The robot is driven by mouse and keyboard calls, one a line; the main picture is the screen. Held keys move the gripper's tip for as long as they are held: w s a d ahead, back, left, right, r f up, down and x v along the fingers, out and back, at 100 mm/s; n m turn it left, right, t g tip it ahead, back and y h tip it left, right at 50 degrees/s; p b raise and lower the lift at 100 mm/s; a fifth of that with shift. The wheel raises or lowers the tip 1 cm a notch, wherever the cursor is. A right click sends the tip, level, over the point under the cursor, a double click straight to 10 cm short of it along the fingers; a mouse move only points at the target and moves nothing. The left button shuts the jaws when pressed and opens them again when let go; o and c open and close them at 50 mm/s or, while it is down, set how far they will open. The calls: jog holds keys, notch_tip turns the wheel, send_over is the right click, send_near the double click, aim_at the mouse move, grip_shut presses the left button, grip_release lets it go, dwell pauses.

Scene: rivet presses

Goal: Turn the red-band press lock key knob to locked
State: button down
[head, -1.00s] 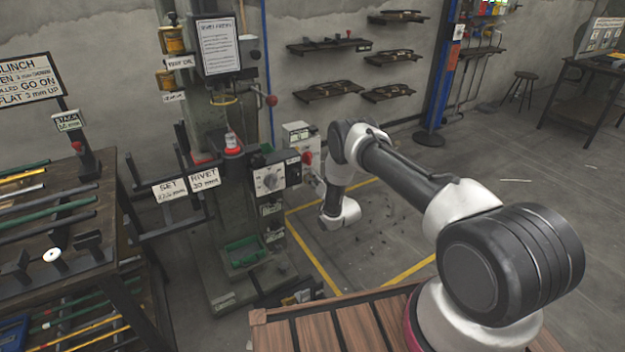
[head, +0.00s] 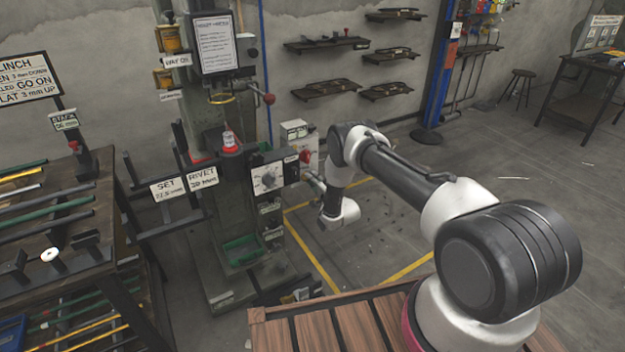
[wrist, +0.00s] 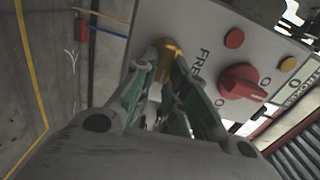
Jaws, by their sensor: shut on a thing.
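A brass-yellow key knob (wrist: 170,48) stands on a grey panel (wrist: 203,22) in the wrist view, beside the printed word FREE. My gripper (wrist: 163,70), with green-lined fingers, is shut on this knob. The fingers hide part of the knob, so I cannot tell its exact turn angle. In the head view a tall grey-green press (head: 236,205) carries a control box (head: 267,178) on its right side. My gripper is close to the box's right end there, small and hard to make out.
A red rotary knob (wrist: 240,82), a red button (wrist: 234,38) and a yellow button (wrist: 288,64) sit close to the right of my fingers. A red-ball lever (head: 268,99) projects from the press. A dark rack (head: 62,235) stands left. The floor at right is mostly clear.

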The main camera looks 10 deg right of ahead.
jog(key=shift+f+m, duration=0.15)
jog(key=shift+m, duration=0.15)
jog(key=shift+d, duration=0.1)
jog(key=c, duration=1.4)
grip_release()
jog(key=shift+c, duration=0.2)
jog(key=v, duration=1.2)
